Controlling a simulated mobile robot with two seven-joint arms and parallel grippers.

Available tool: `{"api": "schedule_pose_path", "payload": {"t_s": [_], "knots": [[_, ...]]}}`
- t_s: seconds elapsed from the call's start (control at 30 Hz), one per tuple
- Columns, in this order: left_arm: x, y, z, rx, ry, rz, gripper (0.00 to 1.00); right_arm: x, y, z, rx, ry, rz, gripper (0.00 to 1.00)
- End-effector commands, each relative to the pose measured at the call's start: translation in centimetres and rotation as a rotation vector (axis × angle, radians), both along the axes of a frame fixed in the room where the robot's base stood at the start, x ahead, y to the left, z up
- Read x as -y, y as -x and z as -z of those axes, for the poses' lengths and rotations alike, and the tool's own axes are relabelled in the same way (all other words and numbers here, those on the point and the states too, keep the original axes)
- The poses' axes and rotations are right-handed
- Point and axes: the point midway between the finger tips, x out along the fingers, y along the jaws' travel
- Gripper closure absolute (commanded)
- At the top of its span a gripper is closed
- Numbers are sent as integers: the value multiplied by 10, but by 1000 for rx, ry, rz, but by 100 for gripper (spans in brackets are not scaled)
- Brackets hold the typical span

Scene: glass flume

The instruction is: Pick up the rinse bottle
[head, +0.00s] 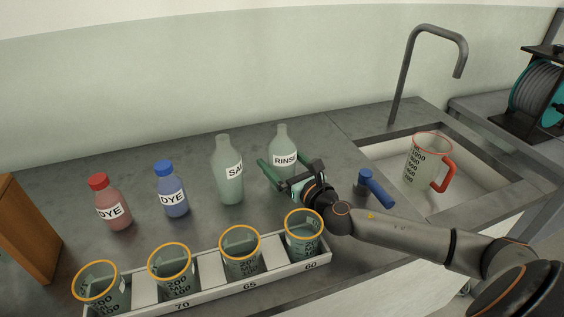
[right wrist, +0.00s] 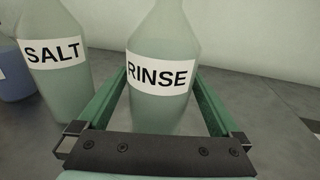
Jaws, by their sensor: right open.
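The rinse bottle (head: 283,142) is a pale green bottle with a white RINSE label, upright on the grey counter. My right gripper (head: 288,168) is at the bottle, open, with its green fingers pointing toward it. In the right wrist view the rinse bottle (right wrist: 160,80) stands between the spread fingers of the gripper (right wrist: 158,90), with a gap visible on both sides. The bottle's lower part is hidden behind the gripper in the head view. My left gripper is not in view.
The salt bottle (head: 228,185) stands close to the left of the rinse bottle. Red-capped (head: 112,205) and blue-capped (head: 172,190) dye bottles stand farther left. A rack (head: 210,287) of cups is in front. A blue-handled object (head: 376,188) and a sink with a jug (head: 420,160) are right.

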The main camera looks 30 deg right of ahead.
Motion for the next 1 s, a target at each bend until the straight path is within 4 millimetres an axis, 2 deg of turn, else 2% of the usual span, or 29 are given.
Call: {"api": "schedule_pose_path", "payload": {"t_s": [0.1,0.2,0.53,1.0], "knots": [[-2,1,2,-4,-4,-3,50,0,-17,-1,2,-1,1,0],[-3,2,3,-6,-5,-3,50,0,-25,-1,1,-1,1,0],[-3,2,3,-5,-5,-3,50,0,-28,0,0,1,-1,1],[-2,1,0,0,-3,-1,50,0,-28,0,0,1,-1,54]]}}
